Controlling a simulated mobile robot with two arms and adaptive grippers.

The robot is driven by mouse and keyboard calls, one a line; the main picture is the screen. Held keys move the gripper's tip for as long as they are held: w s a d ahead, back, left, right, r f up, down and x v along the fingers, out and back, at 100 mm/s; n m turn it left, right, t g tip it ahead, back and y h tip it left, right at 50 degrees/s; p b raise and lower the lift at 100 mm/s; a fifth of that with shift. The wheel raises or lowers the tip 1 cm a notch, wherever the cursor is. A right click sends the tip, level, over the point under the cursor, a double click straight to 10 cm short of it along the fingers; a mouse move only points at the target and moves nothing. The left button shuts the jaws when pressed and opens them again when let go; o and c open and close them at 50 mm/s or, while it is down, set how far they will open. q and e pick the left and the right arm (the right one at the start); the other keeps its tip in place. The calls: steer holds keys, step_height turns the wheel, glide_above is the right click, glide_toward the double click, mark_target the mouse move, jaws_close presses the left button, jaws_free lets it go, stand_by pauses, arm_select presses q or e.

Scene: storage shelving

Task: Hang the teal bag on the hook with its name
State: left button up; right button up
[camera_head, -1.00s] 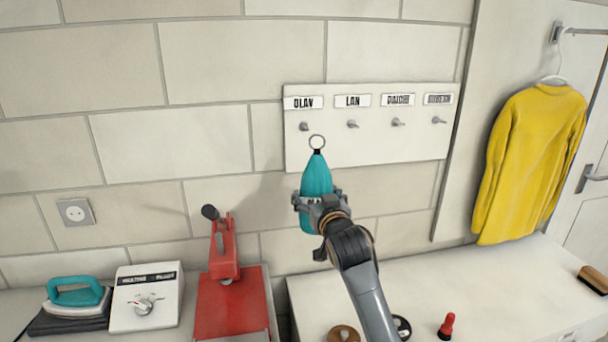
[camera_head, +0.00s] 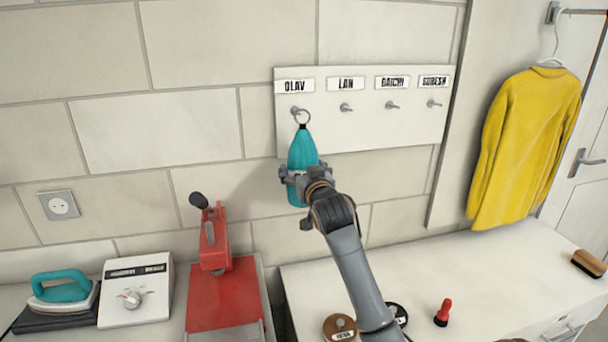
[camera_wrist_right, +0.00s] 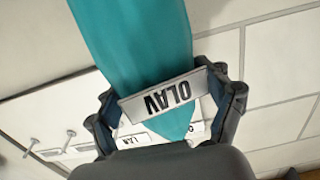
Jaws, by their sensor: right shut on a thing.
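The teal bag (camera_head: 301,152) is upright with a ring (camera_head: 302,117) at its top. My right gripper (camera_head: 304,176) is shut on the bag's lower half. In the right wrist view the bag (camera_wrist_right: 135,40) carries a label reading OLAV (camera_wrist_right: 168,97), between the fingers of my right gripper (camera_wrist_right: 165,105). The white hook board (camera_head: 360,130) has a row of pegs under name labels. The OLAV label (camera_head: 294,86) is at the far left, above its hook (camera_head: 296,110). The ring overlaps this hook's tip in the head view; I cannot tell whether it is around it. My left gripper is not in view.
Other hooks (camera_head: 346,107) are to the right, under LAN and further names. A red press (camera_head: 222,290), a white control box (camera_head: 136,292) and a teal iron (camera_head: 62,290) stand below left. A yellow sweater (camera_head: 525,145) hangs at right. The white counter (camera_head: 480,280) is partly clear.

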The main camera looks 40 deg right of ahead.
steer(key=shift+b+x, duration=0.45)
steer(key=shift+x, duration=0.75)
steer(key=shift+w+d+f+b, duration=0.15)
steer(key=shift+w+d+b, duration=0.15)
steer(key=shift+w+b, duration=0.2)
steer(key=shift+w+d+f, duration=0.3)
steer(key=shift+w+d, duration=0.05)
steer(key=shift+w, duration=0.35)
steer(key=o, duration=1.5)
